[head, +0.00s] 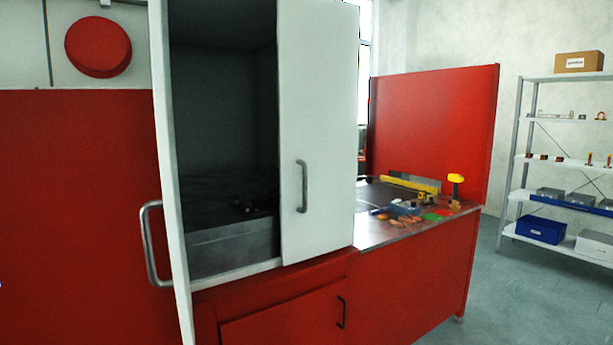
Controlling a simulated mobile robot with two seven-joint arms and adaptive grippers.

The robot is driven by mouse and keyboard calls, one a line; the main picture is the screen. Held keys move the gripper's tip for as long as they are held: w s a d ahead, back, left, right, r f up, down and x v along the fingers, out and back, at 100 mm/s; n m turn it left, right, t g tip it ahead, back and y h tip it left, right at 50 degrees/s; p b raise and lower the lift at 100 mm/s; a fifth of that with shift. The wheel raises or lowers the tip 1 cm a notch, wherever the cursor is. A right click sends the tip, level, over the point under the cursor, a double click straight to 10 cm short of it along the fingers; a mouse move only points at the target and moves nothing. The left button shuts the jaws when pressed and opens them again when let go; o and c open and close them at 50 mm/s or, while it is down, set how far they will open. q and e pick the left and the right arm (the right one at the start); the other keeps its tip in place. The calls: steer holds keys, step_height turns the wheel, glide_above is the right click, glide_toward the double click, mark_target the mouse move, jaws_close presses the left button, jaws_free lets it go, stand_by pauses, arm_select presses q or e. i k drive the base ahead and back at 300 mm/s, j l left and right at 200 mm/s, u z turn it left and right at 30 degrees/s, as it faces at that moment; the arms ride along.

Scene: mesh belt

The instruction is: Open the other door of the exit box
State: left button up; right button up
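The exit box is a light-coloured cabinet with a dark interior (225,120) on a red base. Its left door (168,180) stands swung open towards me and shows nearly edge-on, with a metal bar handle (150,243) on its left side. Its right door (320,110) covers the right part of the front and appears shut, with a vertical metal handle (301,187) near its left edge. A small dark object (255,203) lies inside on the floor, too dim to make out. Neither of my grippers is in view.
A red lower cupboard door (285,322) is below the box. A worktop (385,232) to the right carries tools and small parts, with a red panel (432,120) behind. Shelving (560,165) stands at far right. Grey floor (520,290) is free there.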

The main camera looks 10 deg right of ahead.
mark_target(318, 60)
steer(key=i+l+u, duration=0.15)
steer(key=l, duration=0.45)
steer(key=i+l+u, duration=0.15)
steer(key=i+l, duration=0.15)
steer(key=l, duration=0.3)
steer(key=i+l+u, duration=0.15)
steer(key=l, duration=0.45)
steer(key=i+l+u, duration=0.1)
steer(key=l, duration=0.55)
steer(key=i+l+u, duration=0.15)
steer(key=l, duration=0.55)
steer(key=i+l+u, duration=0.15)
steer(key=l, duration=0.5)
